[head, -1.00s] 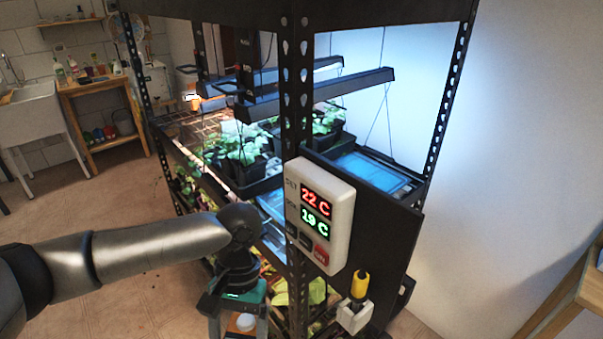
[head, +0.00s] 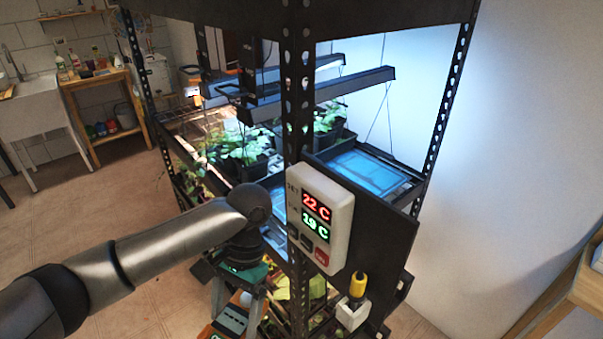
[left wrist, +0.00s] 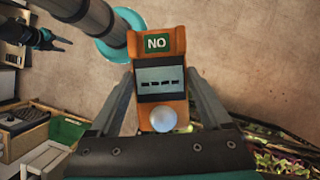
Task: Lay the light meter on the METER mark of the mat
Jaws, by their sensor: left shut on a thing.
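The light meter is orange with a dark display, a white dome and a green label that reads NO in the left wrist view (left wrist: 174,96). My left gripper (left wrist: 166,103) is shut on it, with one finger along each side. In the head view the meter (head: 232,320) hangs in my left gripper (head: 238,298), in front of the rack and partly cut off by the lower edge. My right gripper (left wrist: 62,43) is small at the upper left of the left wrist view, its dark fingers apart and empty. I cannot make out the mat or its METER mark.
The black seedling rack (head: 296,130) stands close beyond my left arm, with a white controller box (head: 319,215) on its post. Plants (left wrist: 285,158) are near the gripper at lower right. A wooden bench (head: 575,290) is at the right. Floor is open on the left.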

